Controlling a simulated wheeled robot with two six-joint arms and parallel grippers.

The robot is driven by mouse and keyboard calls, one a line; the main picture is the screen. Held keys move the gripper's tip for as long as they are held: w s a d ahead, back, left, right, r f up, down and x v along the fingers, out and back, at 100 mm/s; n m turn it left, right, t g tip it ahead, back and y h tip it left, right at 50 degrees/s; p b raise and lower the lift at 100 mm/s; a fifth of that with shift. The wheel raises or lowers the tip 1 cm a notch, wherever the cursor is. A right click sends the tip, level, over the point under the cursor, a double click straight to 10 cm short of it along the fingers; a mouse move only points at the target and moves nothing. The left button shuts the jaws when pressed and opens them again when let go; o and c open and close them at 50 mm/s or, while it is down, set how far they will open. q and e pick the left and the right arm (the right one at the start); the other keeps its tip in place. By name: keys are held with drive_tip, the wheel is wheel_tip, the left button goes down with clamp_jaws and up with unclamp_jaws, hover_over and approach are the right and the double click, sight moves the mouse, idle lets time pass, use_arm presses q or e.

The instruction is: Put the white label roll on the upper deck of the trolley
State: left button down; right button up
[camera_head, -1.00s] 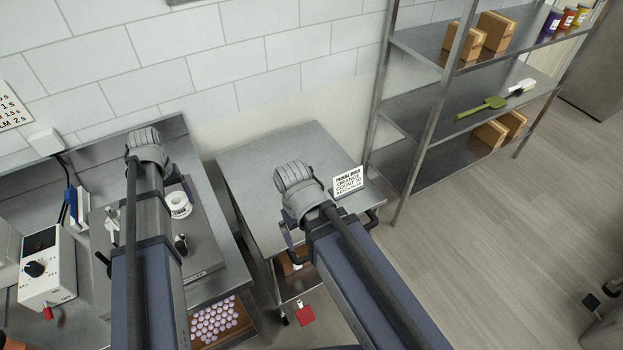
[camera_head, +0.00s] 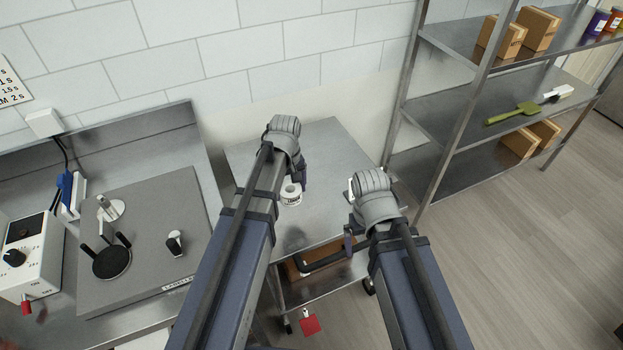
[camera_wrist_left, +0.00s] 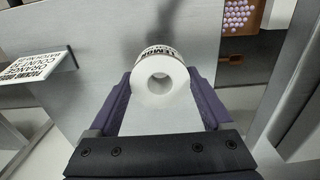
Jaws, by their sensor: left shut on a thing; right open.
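The white label roll (camera_head: 291,193) is over the upper deck of the trolley (camera_head: 322,140) in the head view. It also shows in the left wrist view (camera_wrist_left: 160,78), with black lettering on its side and its hole facing the camera. My left gripper (camera_head: 297,184) is shut on the roll, one purple finger on each side. I cannot tell whether the roll touches the deck. My right gripper (camera_head: 352,240) is open and empty by the trolley's front right corner; its fingers are partly hidden by the arm.
A printed sign card (camera_wrist_left: 35,68) stands on the deck, mostly hidden behind my right arm in the head view. The counter at left holds a grey board (camera_head: 150,215) with a black round stand (camera_head: 111,262). A metal shelf rack (camera_head: 450,115) stands at right. The deck's back is clear.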

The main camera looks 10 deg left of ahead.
use_arm(q)
drive_tip(key=b, duration=0.6)
hover_over(293, 218)
drive_tip(key=shift+f, duration=3.2)
wheel_tip(293, 218, down, 4)
drive_tip(key=b, duration=0.4)
drive_tip(key=shift+r, duration=0.15)
unclamp_jaws()
